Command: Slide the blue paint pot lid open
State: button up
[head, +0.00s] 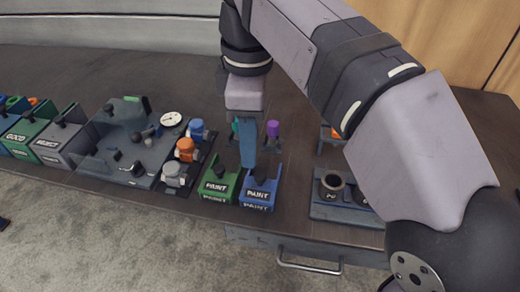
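The blue paint pot (258,195) is a box marked PAINT at the front of the dark table. A dark knob or handle shows on its top; I cannot tell whether its lid is open or closed. My gripper (247,165) hangs straight down at the back of the blue pot. A flat blue-teal piece shows at its lower end, and I cannot tell whether this is a finger or something held. Contact with the pot is unclear. The green paint pot (218,187) stands directly left of the blue one.
A rack with blue, orange and grey capped items (186,150) stands left of the pots. Further left are a grey tray (128,135) and GOOD and REJECT bins (62,138). A purple piece (273,129) stands behind. A dark cup holder (332,187) is right; a drawer handle (308,266) is below.

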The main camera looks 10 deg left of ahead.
aim_at(260, 175)
jog(key=shift+d+r+n, duration=0.2)
jog(key=shift+d+n, duration=0.4)
jog(key=shift+d, duration=0.35)
jog(key=shift+f+b, duration=1.1)
jog(key=shift+f, duration=2.65)
grip_shut()
